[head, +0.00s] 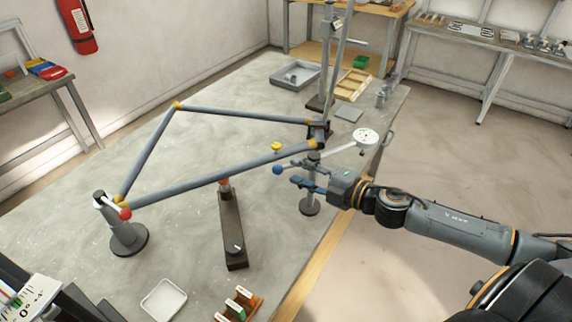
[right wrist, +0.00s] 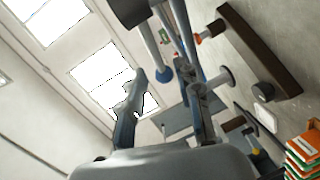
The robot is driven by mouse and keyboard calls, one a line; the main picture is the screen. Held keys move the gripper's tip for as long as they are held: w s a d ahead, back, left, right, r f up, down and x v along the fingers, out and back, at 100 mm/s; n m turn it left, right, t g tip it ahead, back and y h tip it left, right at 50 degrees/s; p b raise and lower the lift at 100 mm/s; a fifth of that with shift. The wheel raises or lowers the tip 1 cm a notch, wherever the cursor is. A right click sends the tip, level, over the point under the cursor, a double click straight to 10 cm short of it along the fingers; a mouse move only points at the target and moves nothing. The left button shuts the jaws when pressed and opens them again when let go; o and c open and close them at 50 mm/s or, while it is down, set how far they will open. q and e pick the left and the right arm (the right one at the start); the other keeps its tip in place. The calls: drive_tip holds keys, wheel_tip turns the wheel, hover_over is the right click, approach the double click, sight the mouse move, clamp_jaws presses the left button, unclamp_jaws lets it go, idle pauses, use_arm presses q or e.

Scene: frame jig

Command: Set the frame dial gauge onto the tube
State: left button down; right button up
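The dial gauge has a round white dial (head: 365,137) with a thin arm that runs left to a blue ball (head: 277,169). Its arm crosses close to the top of a small round-based stand (head: 310,208); I cannot tell whether it rests there. The grey tube (head: 215,178) runs beside it, part of a tube frame on the bench. My right gripper (head: 298,174) is open beside the stand, below the gauge arm. In the right wrist view the fingers are apart and a blue ball (right wrist: 165,74) shows beyond them. My left gripper is not in view.
A round-based post (head: 124,238) supports the frame's left end, and an upright fixture (head: 319,130) stands at its right end. A dark block (head: 233,230) lies below the tube. A white tray (head: 163,300) and a coloured rack (head: 239,304) lie near the front edge.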

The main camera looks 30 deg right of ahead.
sight(286, 167)
drive_tip(key=x, duration=0.1)
drive_tip(key=p+x, duration=0.1)
drive_tip(key=shift+w+a+r, duration=0.15)
drive_tip(key=shift+w, duration=0.2)
drive_tip(key=shift+p+x, duration=0.35)
drive_tip(key=shift+x, duration=0.75)
drive_tip(key=shift+s, duration=0.1)
clamp_jaws()
